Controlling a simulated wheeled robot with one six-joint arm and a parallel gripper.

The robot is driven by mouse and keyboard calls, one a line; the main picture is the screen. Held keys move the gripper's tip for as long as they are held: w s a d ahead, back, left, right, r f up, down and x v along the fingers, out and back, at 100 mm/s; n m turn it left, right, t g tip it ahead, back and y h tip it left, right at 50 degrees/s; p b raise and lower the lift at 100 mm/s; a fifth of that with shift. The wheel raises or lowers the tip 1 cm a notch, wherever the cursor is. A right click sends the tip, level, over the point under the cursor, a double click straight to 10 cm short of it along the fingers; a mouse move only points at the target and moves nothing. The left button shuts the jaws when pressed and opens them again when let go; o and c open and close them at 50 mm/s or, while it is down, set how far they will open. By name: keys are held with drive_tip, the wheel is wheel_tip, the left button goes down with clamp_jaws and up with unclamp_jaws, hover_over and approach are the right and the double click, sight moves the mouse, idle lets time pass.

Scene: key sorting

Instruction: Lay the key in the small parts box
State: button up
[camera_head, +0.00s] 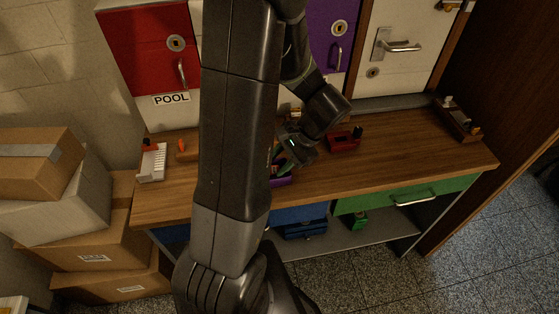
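My arm crosses the middle of the head view and hides much of the wooden workbench (400,150). My gripper (284,165) points down over the bench, just above a small purple container (281,181) that is mostly hidden behind my arm. The fingers are dark and small, and I cannot tell whether they are open or hold something. I cannot make out the key. I cannot tell which container is the small parts box; a white slotted holder (153,165) stands at the left end and a red tray (342,142) lies right of my gripper.
A brown tray (456,121) with small items stands at the bench's right end. Behind are red (150,50) and purple doors (323,35) and a white door with a handle (403,46). A green drawer (375,200) is below. Cardboard boxes (95,235) are stacked at left.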

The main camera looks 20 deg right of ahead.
drive_tip(key=v, duration=1.3)
drive_tip(key=shift+d+r, duration=0.2)
drive_tip(key=shift+r, duration=0.15)
drive_tip(key=shift+s, duration=0.1)
